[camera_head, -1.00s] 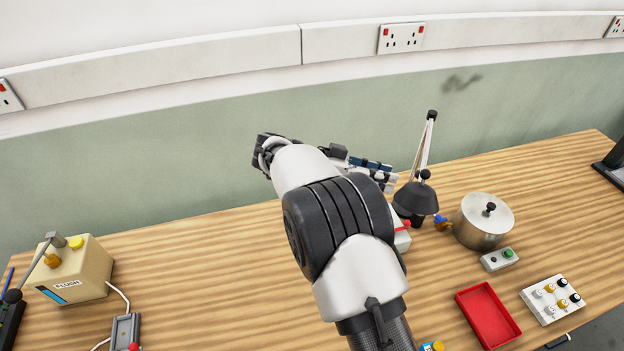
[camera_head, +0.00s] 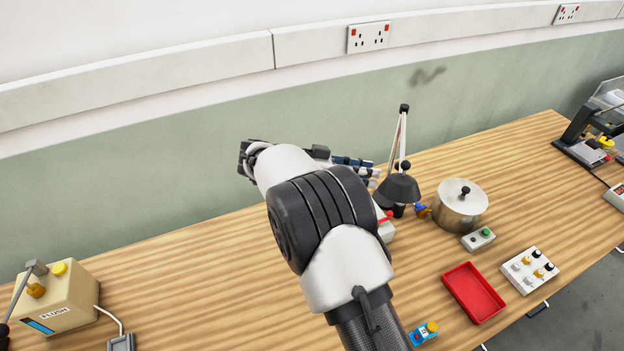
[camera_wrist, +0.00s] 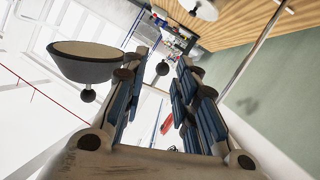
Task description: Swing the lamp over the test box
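The lamp has a dark cone shade (camera_head: 398,191) with a knob on top and thin arms rising to a dark joint (camera_head: 404,109). In the wrist view the shade (camera_wrist: 85,64) appears large and inverted, left of the fingers. My gripper (camera_head: 362,172) is mostly behind my arm in the head view, with blue-padded fingers just left of the lamp. In the wrist view my gripper (camera_wrist: 160,76) is open, with a gap between the fingers and no clear contact with the lamp. No box is labelled as the test box; a white box with knobs (camera_head: 527,271) stands at right.
A metal pot (camera_head: 462,207), a green-button box (camera_head: 478,239) and a red tray (camera_head: 473,292) stand right of the lamp. A beige FLUSH box (camera_head: 58,300) is at lower left. A machine (camera_head: 590,150) stands far right.

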